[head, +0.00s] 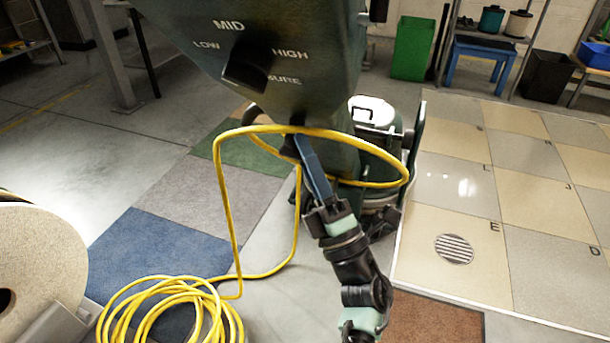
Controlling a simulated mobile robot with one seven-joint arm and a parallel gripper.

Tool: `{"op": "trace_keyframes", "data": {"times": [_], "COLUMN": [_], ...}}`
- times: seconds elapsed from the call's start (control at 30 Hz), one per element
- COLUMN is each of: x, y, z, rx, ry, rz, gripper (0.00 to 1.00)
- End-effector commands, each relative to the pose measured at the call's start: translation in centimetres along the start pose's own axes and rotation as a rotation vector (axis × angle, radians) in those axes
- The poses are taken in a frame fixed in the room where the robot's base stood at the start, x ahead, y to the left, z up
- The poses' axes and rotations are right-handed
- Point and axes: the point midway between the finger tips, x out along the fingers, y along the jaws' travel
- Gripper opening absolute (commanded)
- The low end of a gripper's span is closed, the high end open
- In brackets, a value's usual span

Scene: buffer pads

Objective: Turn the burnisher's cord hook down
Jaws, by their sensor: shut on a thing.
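The burnisher (300,30) is a dark green machine with a dial marked LOW, MID and HIGH, seen close at top center. Its yellow cord (220,180) loops over the front of the machine's body and hangs down to a coil on the floor. A small black part, apparently the cord hook (288,148), shows under the cord at the body's left side. My gripper (299,143) reaches up from the lower right, its blue fingers shut at this black part, just under the cord. The fingers hide much of the hook, so its exact angle is unclear.
The coiled yellow cord (150,310) lies at the lower left, beside a large tan roll (40,260). Colored floor pads (150,255) lie left of the machine. A raised tiled floor panel (510,220) is at the right. A green bin (413,48) stands at the back.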

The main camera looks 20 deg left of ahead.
Motion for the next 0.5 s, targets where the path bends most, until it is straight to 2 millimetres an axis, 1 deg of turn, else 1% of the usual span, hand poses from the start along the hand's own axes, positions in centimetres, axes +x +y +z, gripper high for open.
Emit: {"op": "trace_keyframes", "data": {"times": [0.03, 0.23, 0.5], "x": [-0.39, -0.17, 0.05], "y": [-0.56, -0.52, -0.39], "z": [-0.12, -0.09, -0.06], "rx": [0.019, 0.08, 0.111], "ry": [0.001, 0.0, 0.0], "rz": [0.017, 0.067, 0.092], "gripper": [0.0, 0.0, 0.0]}}
